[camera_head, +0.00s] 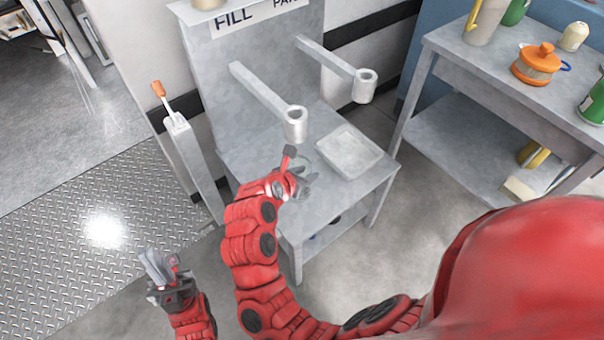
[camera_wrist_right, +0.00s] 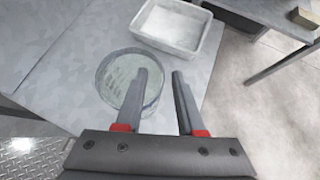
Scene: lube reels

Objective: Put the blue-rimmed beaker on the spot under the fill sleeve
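My right gripper (camera_head: 303,172) is low over the grey fill stand's top (camera_head: 243,155), below the left fill sleeve (camera_head: 295,124). In the right wrist view its two fingers (camera_wrist_right: 162,100) are apart with nothing between them. A round, pale greenish, glassy-looking shape (camera_wrist_right: 117,78) lies on the top there, partly behind the left finger. I cannot tell whether it is a flat spot or a vessel, and no blue rim shows on it. No blue-rimmed beaker can be made out. My left gripper (camera_head: 160,268) is away at the lower left, with no object visible in it.
A second sleeve (camera_head: 365,86) hangs over a shallow white tray (camera_head: 349,152), which also shows in the wrist view (camera_wrist_right: 172,27). A lever with an orange handle (camera_head: 160,90) stands left.

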